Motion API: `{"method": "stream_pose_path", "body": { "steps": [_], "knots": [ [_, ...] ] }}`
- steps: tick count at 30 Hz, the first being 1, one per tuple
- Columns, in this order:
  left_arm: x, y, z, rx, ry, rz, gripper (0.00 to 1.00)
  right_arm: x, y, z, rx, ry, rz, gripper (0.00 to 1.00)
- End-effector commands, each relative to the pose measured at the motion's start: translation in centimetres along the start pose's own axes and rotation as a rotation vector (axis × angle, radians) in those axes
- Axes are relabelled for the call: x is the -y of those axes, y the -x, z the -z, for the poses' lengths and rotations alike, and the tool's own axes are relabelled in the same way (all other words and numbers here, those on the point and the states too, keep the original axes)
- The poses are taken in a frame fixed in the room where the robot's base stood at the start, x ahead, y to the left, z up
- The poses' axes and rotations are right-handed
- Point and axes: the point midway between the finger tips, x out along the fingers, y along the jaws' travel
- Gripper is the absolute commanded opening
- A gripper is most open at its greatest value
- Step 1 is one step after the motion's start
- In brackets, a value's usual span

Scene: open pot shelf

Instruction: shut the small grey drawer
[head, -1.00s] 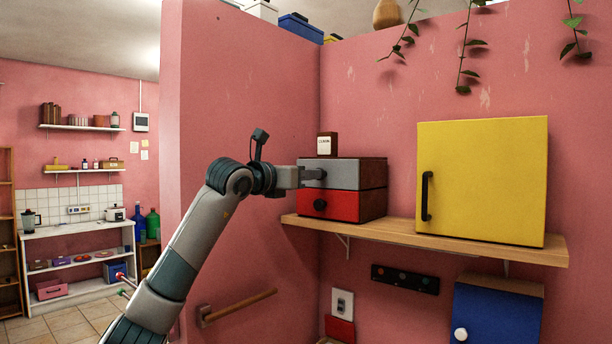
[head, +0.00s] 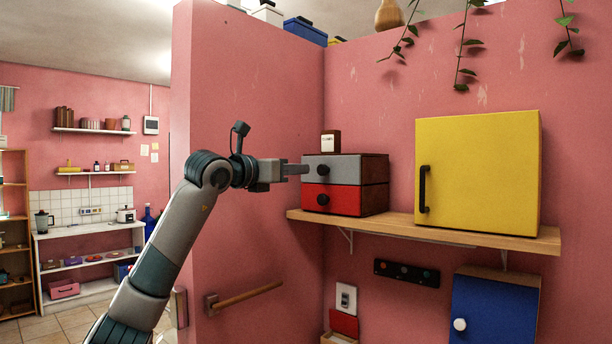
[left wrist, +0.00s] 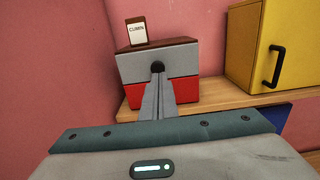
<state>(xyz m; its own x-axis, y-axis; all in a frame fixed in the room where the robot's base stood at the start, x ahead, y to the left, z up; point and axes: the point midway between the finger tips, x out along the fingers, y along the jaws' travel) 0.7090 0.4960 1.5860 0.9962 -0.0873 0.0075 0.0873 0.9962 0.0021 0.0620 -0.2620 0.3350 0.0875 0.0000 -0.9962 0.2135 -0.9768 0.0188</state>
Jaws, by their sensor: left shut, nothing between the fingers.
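The small grey drawer (head: 343,172) is the upper drawer of a small dark wooden box on the shelf. Its front looks flush with the red drawer (head: 343,200) below, with no gap that I can see. It has a round black knob (head: 323,170). My left gripper (head: 305,169) is shut and empty, its fingertips pointing at the grey front just left of the knob. In the left wrist view the shut fingers (left wrist: 158,80) point at the knob of the grey drawer (left wrist: 180,55); I cannot tell if they touch. My right gripper is out of view.
The wooden shelf (head: 450,233) carries the box and a yellow cabinet (head: 480,175) on the right. A wooden rail (head: 245,296) and a blue cabinet (head: 497,310) are below. The pink wall is close behind.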

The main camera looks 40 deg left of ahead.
Motion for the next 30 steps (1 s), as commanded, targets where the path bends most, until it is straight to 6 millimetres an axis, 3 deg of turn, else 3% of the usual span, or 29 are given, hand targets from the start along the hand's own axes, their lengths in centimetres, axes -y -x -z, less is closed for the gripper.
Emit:
{"method": "stream_pose_path", "body": {
  "steps": [9, 15, 30],
  "knots": [
    [-0.1, 5.0, 0.3, 0.001, -0.002, -0.002, 0.0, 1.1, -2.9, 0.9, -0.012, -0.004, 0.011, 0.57],
    [0.0, 7.2, 0.2, -0.001, 0.0, -0.001, 0.0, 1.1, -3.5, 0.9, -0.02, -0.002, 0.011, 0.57],
    [0.0, 7.8, 0.0, -0.001, 0.0, -0.001, 0.0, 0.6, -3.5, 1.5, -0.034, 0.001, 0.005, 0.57]
  ]
}}
